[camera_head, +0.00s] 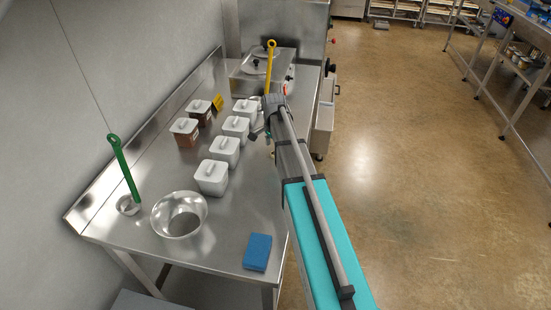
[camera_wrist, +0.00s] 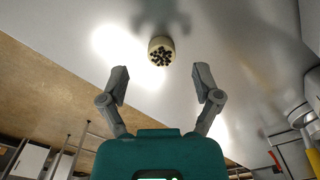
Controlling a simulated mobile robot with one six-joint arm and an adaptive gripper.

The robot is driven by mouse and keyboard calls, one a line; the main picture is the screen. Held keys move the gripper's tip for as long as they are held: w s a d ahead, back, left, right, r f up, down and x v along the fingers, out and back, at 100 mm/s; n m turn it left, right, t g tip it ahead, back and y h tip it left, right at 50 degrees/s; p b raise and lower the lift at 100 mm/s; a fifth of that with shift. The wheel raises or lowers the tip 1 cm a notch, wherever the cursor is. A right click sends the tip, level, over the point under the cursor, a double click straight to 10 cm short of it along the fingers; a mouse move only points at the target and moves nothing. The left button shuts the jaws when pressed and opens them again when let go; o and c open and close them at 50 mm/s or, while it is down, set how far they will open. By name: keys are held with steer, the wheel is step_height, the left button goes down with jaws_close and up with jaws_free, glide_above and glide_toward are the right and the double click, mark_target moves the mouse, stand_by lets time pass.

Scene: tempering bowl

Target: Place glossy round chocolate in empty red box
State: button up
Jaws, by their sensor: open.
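My gripper (camera_wrist: 161,72) is open and empty in the wrist view, its two fingers spread wide. Just beyond the fingertips, between them in the picture, is a small round cream-coloured piece (camera_wrist: 161,51) with dark specks on its face. It sits on the shiny metal surface and is apart from both fingers. I cannot tell whether it is the glossy round chocolate. In the head view my arm reaches over the steel table (camera_head: 240,215) and the gripper end is small and partly hidden. I see no red box in either view.
White lidded containers (camera_head: 212,177) stand in a row left of my arm, with two brown-filled ones (camera_head: 185,132) behind. A steel bowl (camera_head: 180,214), green ladle (camera_head: 124,167), blue sponge (camera_head: 257,252) and yellow-handled ladle (camera_head: 269,62) are also there. Open floor lies right.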

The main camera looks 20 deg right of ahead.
mark_target(274, 153)
steer(key=shift+f+b, duration=1.2)
steer(key=shift+f, duration=0.3)
steer(key=shift+c, duration=0.2)
steer(key=c, duration=0.9)
steer(key=shift+r, duration=0.2)
step_height(274, 153, up, 3)
steer(key=p, duration=0.3)
steer(key=s+r+p, duration=0.3)
steer(key=s, duration=0.1)
steer(key=s+r+p, duration=0.3)
steer(key=s, duration=0.2)
steer(key=s+r+p, duration=0.3)
steer(key=s+p, duration=0.1)
steer(key=s, duration=0.1)
steer(key=shift+d+r, duration=0.25)
steer(key=shift+r, duration=0.1)
